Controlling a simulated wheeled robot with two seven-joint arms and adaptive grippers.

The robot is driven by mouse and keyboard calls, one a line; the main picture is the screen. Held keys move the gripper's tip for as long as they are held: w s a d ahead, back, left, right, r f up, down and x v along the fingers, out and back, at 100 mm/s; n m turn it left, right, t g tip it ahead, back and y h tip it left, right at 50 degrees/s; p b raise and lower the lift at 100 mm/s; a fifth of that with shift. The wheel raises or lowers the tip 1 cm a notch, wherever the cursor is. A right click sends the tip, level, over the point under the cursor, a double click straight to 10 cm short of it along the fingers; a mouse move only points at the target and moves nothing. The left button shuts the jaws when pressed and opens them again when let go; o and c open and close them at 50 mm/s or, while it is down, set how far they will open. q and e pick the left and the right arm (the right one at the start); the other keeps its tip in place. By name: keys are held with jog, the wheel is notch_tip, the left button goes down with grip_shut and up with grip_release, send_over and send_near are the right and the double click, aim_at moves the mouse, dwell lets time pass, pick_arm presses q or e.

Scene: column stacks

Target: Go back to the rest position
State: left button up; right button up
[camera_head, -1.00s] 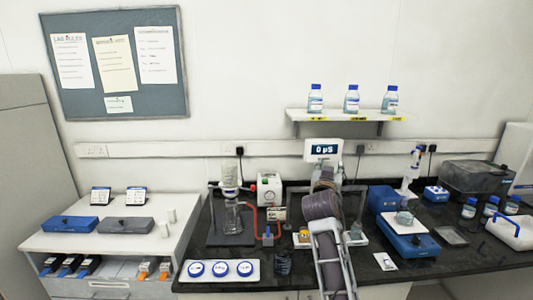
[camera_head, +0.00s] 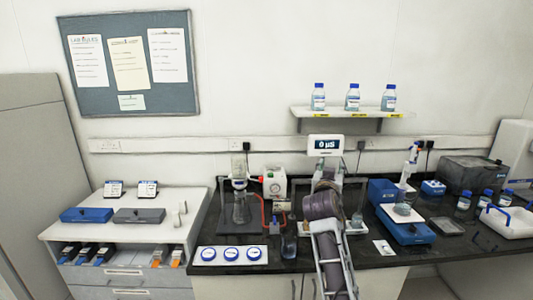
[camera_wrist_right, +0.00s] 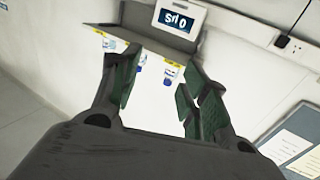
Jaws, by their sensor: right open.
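My right arm rises from the bottom centre of the head view, over the front of the bench. My right gripper (camera_head: 325,180) is at its far end, in front of the conductivity display (camera_head: 325,146), and the arm partly hides it. In the right wrist view, my right gripper (camera_wrist_right: 158,88) has its green-padded fingers apart with nothing between them. That view is upside down and shows the display (camera_wrist_right: 180,18) and the shelf beyond the fingers. My left gripper is not in view.
The black bench (camera_head: 375,262) holds a stand with glassware (camera_head: 239,205), a blue instrument (camera_head: 408,232), a white tray with round blue-rimmed dishes (camera_head: 205,266) and several bottles at right. A wall shelf (camera_head: 300,111) carries three blue-capped bottles. A white cabinet (camera_head: 100,237) stands at left.

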jog(key=s+d+f+n+g+y, duration=0.1)
jog(key=s+f+g, duration=0.1)
jog(key=s+f, duration=0.55)
jog(key=s+d+f+n+g+y, duration=0.15)
jog(key=s+f, duration=0.25)
jog(key=f, duration=0.6)
jog(key=s+d+f+g+y, duration=0.1)
jog(key=s+f+g, duration=0.3)
jog(key=f, duration=0.5)
jog(key=s+a+f+n+g+y, duration=0.15)
jog(key=s+f, duration=0.25)
jog(key=s, duration=0.5)
jog(key=s+f+n+g+y, duration=0.15)
jog(key=s+f, duration=0.25)
jog(key=s, duration=0.4)
jog(key=s+a+f+n+g, duration=0.1)
jog(key=s+f+g, duration=0.25)
jog(key=s, duration=0.55)
notch_tip(320, 180, down, 34)
jog(key=s, duration=0.3)
jog(key=s+d+f+g, duration=0.1)
jog(key=s+d+f, duration=0.1)
jog(key=s+f, duration=0.7)
jog(key=s+d+f, duration=0.2)
jog(key=s+f, duration=0.8)
jog(key=s, duration=0.3)
jog(key=shift+d+g, duration=0.2)
jog(key=shift+g, duration=0.2)
